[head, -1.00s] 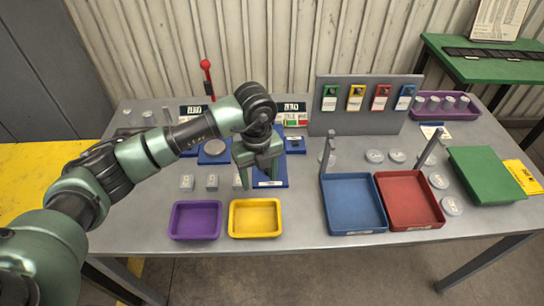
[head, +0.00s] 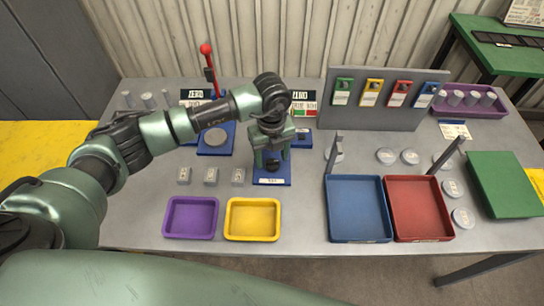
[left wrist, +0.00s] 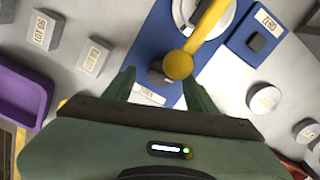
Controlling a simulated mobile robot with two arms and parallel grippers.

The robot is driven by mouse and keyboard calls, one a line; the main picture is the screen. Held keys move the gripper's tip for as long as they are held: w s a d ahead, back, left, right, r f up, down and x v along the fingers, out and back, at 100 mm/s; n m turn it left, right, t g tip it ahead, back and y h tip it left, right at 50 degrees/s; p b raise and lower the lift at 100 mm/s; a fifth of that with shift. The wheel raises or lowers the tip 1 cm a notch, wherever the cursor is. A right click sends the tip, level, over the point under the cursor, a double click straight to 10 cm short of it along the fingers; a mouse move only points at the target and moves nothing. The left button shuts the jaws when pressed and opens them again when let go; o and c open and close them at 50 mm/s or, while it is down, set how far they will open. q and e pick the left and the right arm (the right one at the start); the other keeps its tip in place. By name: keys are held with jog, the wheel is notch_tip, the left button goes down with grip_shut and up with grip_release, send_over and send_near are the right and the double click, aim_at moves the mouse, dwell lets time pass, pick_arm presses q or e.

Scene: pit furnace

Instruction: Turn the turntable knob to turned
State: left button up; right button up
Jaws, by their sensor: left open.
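The turntable's blue base (head: 262,181) stands mid-table with a white label on its front edge; my left arm hides most of it in the head view. In the left wrist view, a silver disc (left wrist: 222,8) sits on this base, and a yellow bar with a round yellow end (left wrist: 178,65) reaches over it. A small dark knob (head: 272,165) shows below my left gripper (head: 274,157); part of it also shows beside the yellow end in the left wrist view (left wrist: 158,76). The left fingers are apart, one on each side of the knob; contact cannot be told. My right gripper is out of view.
Purple (head: 190,236) and yellow (head: 252,236) trays stand in front. Small grey labelled blocks (head: 211,175) lie to the left. A red-handled lever (head: 206,50) rises behind. Blue (head: 357,210) and red (head: 418,210) trays with upright posts stand to the right.

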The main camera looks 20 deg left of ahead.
aim_at(272, 164)
pick_arm(q)
jog(key=shift+f, duration=0.65)
jog(key=shift+w+f, duration=0.15)
jog(key=shift+f, duration=0.4)
grip_shut()
jog(key=m+b, duration=0.2)
jog(key=shift+f+m, duration=0.15)
jog(key=shift+m, duration=0.25)
jog(key=m+b, duration=0.2)
jog(key=b, duration=0.1)
jog(key=shift+m, duration=0.4)
jog(key=shift+r+m+b, duration=0.2)
jog(key=shift+m+b, duration=0.6)
jog(key=shift+m, duration=0.1)
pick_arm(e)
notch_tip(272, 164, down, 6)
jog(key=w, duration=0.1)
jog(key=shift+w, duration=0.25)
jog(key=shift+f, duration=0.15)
